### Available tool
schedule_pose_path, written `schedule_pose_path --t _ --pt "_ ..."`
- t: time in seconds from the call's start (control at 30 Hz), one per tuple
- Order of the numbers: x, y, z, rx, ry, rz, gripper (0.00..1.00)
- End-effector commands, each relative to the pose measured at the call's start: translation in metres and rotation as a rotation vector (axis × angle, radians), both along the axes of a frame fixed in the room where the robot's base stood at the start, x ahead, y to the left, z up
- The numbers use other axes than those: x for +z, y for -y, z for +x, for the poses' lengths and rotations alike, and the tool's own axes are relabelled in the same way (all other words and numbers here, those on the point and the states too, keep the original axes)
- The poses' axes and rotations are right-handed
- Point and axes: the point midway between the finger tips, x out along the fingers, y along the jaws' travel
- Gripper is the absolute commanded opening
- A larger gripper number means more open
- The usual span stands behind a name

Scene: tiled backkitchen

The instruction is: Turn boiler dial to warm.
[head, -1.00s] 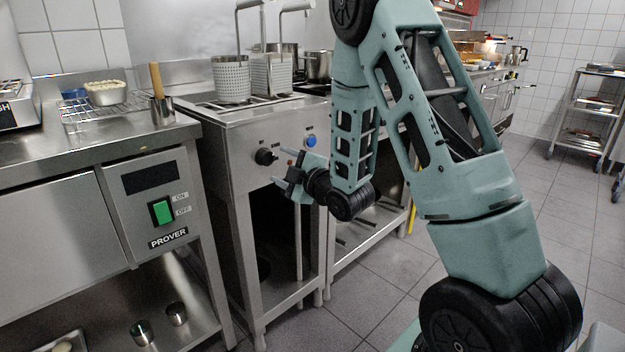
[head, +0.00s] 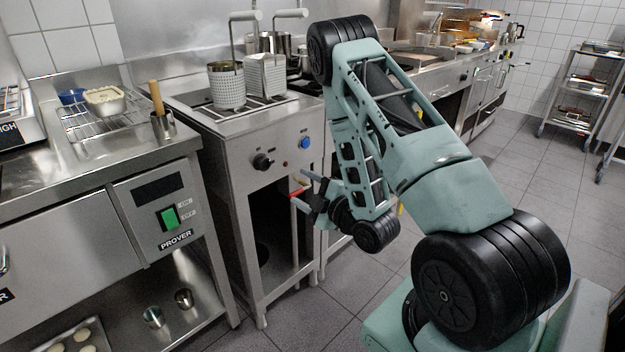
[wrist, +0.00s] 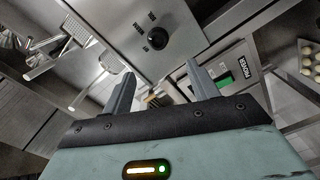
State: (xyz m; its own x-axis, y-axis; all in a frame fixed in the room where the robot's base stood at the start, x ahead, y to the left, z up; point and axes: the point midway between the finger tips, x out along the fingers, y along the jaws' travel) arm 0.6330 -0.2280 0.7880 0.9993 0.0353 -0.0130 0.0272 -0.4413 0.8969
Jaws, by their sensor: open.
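The boiler (head: 228,155) is a steel unit with perforated baskets on top. Its front panel carries a round black dial (head: 262,162) and, to the right, a blue knob (head: 305,143).
At left is a counter with the prover panel (head: 157,208) and its green switch (head: 169,217). A wooden-handled tool stands in a metal cup (head: 163,126) at that counter's edge. Open shelves lie below. Tiled floor (head: 515,190) is clear at right, before a rack (head: 585,95).

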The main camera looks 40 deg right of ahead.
Motion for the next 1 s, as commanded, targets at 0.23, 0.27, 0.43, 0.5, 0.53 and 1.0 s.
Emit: schedule_pose_path --t 0.23,0.27,0.43,0.5,0.53,1.0 --pt "-0.002 0.004 -0.014 -0.005 -0.014 0.004 0.59" --pt "-0.002 0.004 -0.016 -0.005 -0.013 0.003 0.59" --pt "0.0 0.003 -0.021 -0.004 -0.002 0.003 0.59" --pt "0.001 0.002 -0.023 -0.003 0.003 0.003 0.59" --pt "0.002 0.002 -0.023 -0.004 0.005 0.003 0.59" --pt "0.002 0.001 -0.024 -0.002 0.011 0.0 0.59"
